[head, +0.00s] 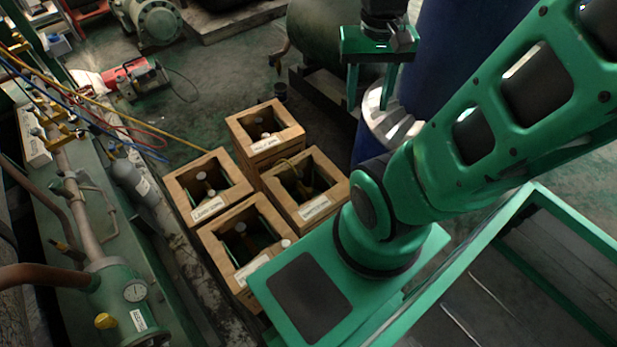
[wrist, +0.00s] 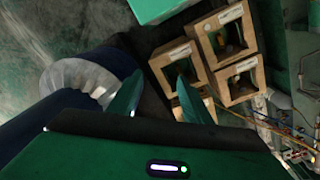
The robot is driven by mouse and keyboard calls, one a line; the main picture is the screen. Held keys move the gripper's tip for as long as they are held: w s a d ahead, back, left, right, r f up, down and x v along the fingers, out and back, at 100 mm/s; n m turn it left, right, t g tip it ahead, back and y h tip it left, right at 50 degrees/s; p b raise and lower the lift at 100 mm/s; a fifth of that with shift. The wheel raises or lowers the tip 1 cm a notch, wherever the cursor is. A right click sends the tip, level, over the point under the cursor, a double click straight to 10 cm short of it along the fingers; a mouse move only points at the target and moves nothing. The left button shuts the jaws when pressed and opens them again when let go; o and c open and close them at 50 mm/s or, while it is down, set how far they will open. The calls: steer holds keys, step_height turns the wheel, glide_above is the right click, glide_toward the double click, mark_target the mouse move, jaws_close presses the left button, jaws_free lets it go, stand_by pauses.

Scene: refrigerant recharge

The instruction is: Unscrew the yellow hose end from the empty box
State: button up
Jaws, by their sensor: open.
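Several open wooden boxes stand together on the floor in the head view. The right one (head: 337,193) has a label that seems to read empty, too small to be sure. A yellow hose loop (head: 288,164) shows inside it, near a dark fitting; the exact hose end is hard to make out. The same box seems to be the left one in the wrist view (wrist: 160,64). My gripper (head: 370,103) is open and empty, raised behind and to the right of the boxes. Its two green fingers show in the wrist view (wrist: 160,70), apart from any box.
The other boxes, left (head: 180,197), back (head: 290,131) and front (head: 215,247), stand close around. A blue drum (head: 440,50) with a pale ribbed collar is beside my gripper. A red pump (head: 140,76) and several hoses lie left. Some floor behind the boxes is clear.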

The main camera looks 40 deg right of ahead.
steer(key=w+d+f+m+h, duration=0.1)
steer(key=w+d+f+m, duration=0.25)
steer(key=w+f, duration=0.6)
steer(key=m+y, duration=0.1)
steer(key=m, duration=0.6)
glide_above(309, 190)
steer(key=f, duration=3.8)
steer(key=shift+w+d+f, duration=0.1)
steer(key=shift+w+d, duration=0.05)
steer(key=shift+d, duration=0.1)
steer(key=shift+a+f, duration=0.2)
steer(key=shift+f, duration=4.5)
steer(key=shift+f, duration=0.1)
steer(key=c, duration=1.1)
